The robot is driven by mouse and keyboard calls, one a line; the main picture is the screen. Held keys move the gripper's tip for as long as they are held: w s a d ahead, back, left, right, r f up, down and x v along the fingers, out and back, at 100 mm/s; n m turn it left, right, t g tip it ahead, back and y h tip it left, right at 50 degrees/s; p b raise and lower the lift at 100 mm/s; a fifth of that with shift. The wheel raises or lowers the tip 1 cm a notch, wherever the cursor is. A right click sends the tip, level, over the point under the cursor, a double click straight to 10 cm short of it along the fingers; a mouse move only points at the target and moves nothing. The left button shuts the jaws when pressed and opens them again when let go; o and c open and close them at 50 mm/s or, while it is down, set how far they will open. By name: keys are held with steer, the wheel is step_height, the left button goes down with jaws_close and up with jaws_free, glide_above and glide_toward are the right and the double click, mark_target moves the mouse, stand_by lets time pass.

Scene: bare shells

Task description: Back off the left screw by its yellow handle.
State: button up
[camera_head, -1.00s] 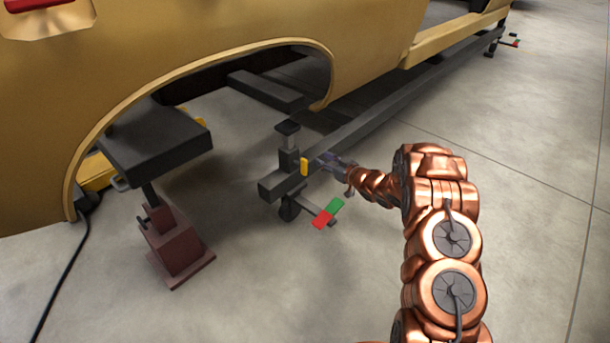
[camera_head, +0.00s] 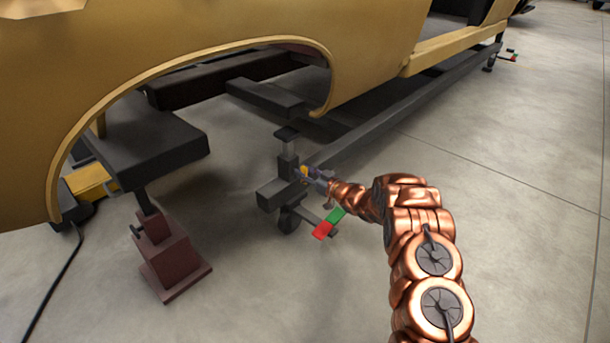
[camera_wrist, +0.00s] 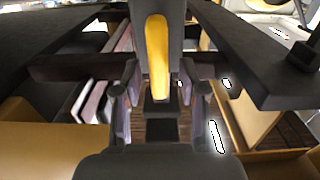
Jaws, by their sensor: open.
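The yellow handle (camera_head: 303,171) is on the dark post at the near end of the long dark rail, below the car body. In the wrist view the yellow handle (camera_wrist: 157,55) stands upright against a dark post, in the middle of the picture. My gripper (camera_head: 313,174) is at the handle's right side and partly covers it. In the wrist view the open fingers of my gripper (camera_wrist: 158,82) show left and right of the handle's lower part, with gaps on both sides. The screw itself cannot be made out.
The dark rail (camera_head: 400,101) runs back to the right under the yellow car body (camera_head: 370,50). A caster (camera_head: 289,220) and a red and green pedal (camera_head: 328,224) sit below my gripper. A maroon jack stand (camera_head: 170,251) stands left. The floor at right is clear.

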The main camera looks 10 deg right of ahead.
steer(key=shift+w+a, duration=0.1)
steer(key=shift+w, duration=0.05)
jaws_close()
stand_by(0.4)
